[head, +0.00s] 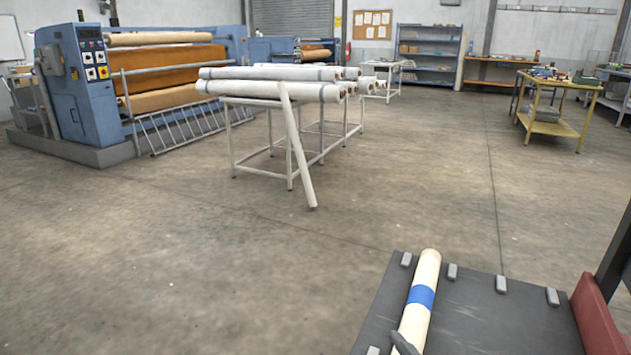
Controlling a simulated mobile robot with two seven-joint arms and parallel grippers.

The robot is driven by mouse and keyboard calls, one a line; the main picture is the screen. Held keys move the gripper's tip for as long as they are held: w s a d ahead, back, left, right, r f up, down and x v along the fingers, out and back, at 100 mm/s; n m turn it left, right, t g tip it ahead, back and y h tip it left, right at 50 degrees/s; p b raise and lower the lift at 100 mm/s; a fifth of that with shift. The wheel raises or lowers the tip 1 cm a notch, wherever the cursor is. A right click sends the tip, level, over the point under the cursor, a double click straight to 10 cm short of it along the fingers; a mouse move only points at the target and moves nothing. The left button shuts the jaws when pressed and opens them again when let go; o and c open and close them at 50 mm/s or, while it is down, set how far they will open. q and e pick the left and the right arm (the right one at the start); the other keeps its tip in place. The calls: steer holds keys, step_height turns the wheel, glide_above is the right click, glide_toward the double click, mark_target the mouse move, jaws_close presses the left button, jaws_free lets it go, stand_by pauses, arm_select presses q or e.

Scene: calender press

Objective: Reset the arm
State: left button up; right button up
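Neither of my grippers can be made out in the head view. A cream roll with a blue band (421,296) lies lengthwise on a dark flat surface (480,320) at the bottom right. A small dark grey piece (403,343) overlaps the roll at the bottom edge. I cannot tell whether it is a fingertip or a fixed part. The near end of the roll is cut off by the frame.
Short grey pegs (501,284) line the dark surface, with a red block (597,318) at its right. White rolls (270,90) lie on a white rack, one tube (297,145) leaning against it. A blue press (88,85) stands left, a yellow cart (555,128) right. The middle floor is clear.

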steer(key=s+d+f+m+g+h, duration=0.3)
steer(key=s+d+f+m+g, duration=0.15)
steer(key=s+f+m, duration=0.55)
arm_select(q)
steer(key=s+a+r+p, duration=0.1)
steer(key=a+r+p, duration=0.2)
steer(key=r+p, duration=0.8)
steer(key=p, duration=0.5)
steer(key=shift+s+r+y, duration=0.25)
steer(key=shift+r+y, duration=0.1)
steer(key=shift+y, duration=0.05)
arm_select(e)
step_height(320, 180, up, 12)
steer(key=s+d+m+h, duration=0.1)
steer(key=d+m, duration=0.1)
steer(key=shift+s+d+g, duration=0.2)
steer(key=shift+g, duration=0.25)
